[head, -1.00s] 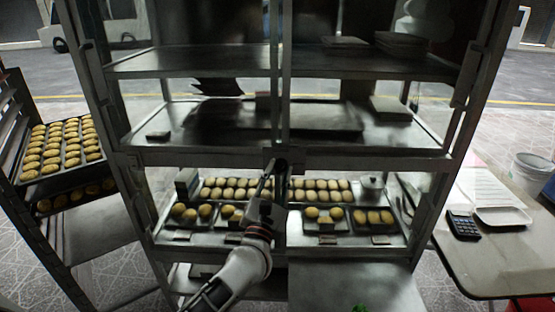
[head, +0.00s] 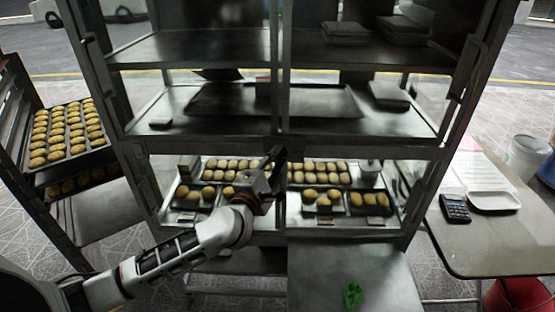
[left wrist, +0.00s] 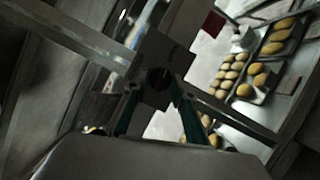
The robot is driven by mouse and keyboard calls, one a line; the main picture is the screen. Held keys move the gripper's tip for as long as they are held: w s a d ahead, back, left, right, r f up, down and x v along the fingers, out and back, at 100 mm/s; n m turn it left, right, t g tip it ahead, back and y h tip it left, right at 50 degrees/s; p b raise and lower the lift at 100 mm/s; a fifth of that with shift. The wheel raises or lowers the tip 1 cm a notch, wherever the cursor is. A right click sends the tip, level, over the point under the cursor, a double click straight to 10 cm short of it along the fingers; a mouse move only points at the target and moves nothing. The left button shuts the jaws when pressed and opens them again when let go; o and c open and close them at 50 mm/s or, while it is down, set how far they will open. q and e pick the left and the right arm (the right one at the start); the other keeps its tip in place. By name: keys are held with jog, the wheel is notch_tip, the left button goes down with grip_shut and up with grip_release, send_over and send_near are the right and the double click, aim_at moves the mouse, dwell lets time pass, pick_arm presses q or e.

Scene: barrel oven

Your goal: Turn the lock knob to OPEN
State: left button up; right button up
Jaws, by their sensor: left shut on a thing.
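The lock knob is a small dark part at the middle of the metal cabinet's front, where the centre post meets the crossbar. In the left wrist view the dark lock knob (left wrist: 158,78) sits between my fingertips, in front of a grey plate. My left gripper (head: 274,165) reaches it from below left, and in the left wrist view the gripper (left wrist: 155,95) is shut on it. The fingers cover much of the knob, and I cannot read any marking or its exact turn. My right gripper is in neither view.
The cabinet (head: 350,147) has shelves with trays of buns behind its front frame. A rack (head: 75,228) with bun trays stands at the left. A table (head: 470,245) with a calculator (head: 455,208) and a white tray (head: 493,201) stands at the right. A green item (head: 352,294) lies on the low panel in front.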

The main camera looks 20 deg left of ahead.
pick_arm(q)
jog(key=shift+m, duration=0.5)
jog(key=o, duration=1.1)
jog(key=s, duration=0.4)
jog(key=s+a, duration=0.1)
jog(key=s, duration=0.7)
jog(key=shift+a, duration=0.15)
